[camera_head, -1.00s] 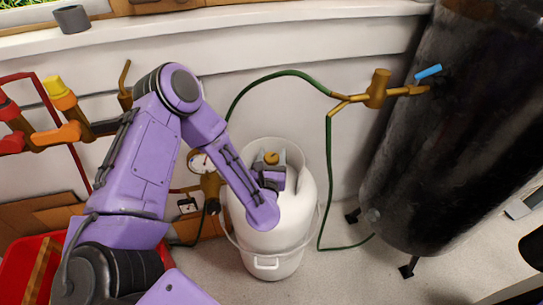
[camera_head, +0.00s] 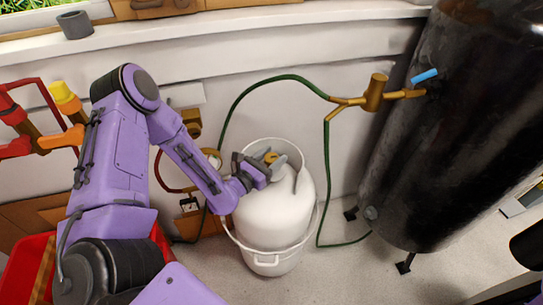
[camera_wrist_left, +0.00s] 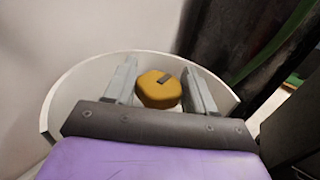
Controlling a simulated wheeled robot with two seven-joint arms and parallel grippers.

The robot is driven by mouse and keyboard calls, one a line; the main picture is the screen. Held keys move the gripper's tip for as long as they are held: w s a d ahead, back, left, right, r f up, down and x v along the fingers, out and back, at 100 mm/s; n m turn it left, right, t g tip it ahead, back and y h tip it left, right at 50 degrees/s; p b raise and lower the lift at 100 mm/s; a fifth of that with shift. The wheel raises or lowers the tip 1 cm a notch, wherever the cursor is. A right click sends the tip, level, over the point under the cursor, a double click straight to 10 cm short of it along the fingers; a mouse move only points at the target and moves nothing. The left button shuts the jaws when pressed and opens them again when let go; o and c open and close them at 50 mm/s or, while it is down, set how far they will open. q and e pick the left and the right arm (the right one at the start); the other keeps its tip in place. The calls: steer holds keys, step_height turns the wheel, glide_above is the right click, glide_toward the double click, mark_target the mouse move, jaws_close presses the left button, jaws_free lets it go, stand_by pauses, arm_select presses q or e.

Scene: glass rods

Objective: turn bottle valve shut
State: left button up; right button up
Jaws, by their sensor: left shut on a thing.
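In the left wrist view the knob (camera_wrist_left: 158,90) lies between the two grey fingers, with a small dark mark on top. The collar (camera_wrist_left: 62,97) curves around the fingers there. My right gripper is not in view.
A large black tank (camera_head: 435,150) stands to the right. A green hose (camera_head: 326,190) runs from a brass fitting (camera_head: 375,93) behind the bottle to the floor. Red and yellow pipe valves (camera_head: 65,97) are at left, above a red crate (camera_head: 22,262).

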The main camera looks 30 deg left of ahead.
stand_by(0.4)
arm_select(q)
steer(key=o, duration=1)
steer(key=shift+c, duration=0.2)
steer(key=s+a, duration=0.1)
steer(key=s, duration=0.9)
steer(key=shift+s+a, duration=0.2)
steer(key=shift+s, duration=0.05)
